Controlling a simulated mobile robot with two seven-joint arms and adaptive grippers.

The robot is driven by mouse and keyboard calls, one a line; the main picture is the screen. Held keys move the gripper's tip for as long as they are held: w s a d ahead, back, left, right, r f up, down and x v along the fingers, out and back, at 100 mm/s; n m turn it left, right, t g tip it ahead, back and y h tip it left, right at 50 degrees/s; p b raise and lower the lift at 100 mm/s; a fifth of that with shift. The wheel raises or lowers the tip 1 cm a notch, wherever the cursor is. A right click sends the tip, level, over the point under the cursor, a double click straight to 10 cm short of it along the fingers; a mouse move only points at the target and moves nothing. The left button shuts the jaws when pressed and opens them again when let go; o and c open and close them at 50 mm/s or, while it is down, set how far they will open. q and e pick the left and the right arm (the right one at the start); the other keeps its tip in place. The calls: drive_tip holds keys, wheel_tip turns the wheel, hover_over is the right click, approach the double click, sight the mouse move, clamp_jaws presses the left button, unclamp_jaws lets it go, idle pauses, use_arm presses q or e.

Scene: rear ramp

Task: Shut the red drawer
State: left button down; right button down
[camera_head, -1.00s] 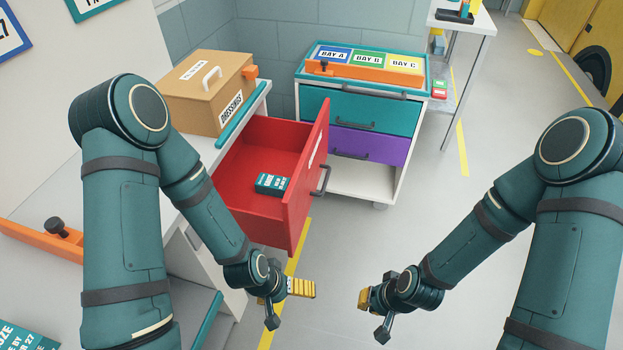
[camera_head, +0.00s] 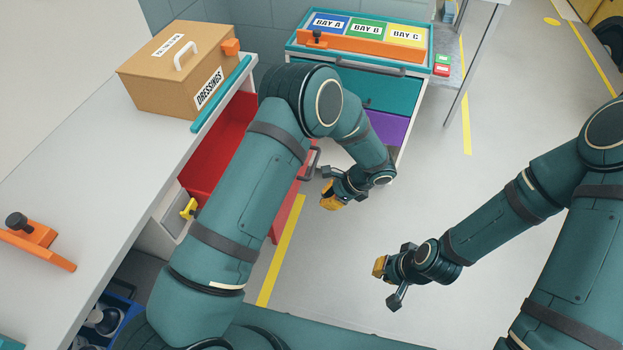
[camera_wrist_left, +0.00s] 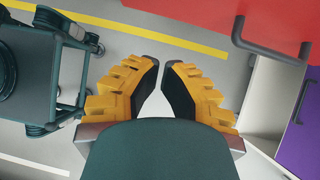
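The red drawer (camera_head: 220,145) stands pulled out from the white counter.
A cart with teal (camera_head: 372,92) and purple (camera_head: 386,130) drawers stands behind my left forearm. A cardboard dressings box (camera_head: 160,85) and an orange fixture (camera_head: 38,242) sit on the counter (camera_head: 110,150). Open floor lies right of the drawer, with a yellow line (camera_head: 280,255).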

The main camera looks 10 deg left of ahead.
use_arm(q)
drive_tip(key=w+d+r+m+t+y, duration=0.1)
drive_tip(key=w+r+y, duration=0.1)
drive_tip(key=w+r, duration=0.15)
drive_tip(key=a+r+b+x, duration=0.1)
drive_tip(key=x, duration=1.2)
drive_tip(key=shift+w+a+b, duration=0.3)
drive_tip(key=shift+w+b, duration=0.05)
drive_tip(key=shift+w, duration=0.1)
use_arm(e)
drive_tip(key=shift+w+d+f, duration=0.3)
drive_tip(key=shift+w+f, duration=0.2)
drive_tip(key=shift+f, duration=0.35)
use_arm(q)
drive_tip(key=shift+a+r, duration=0.1)
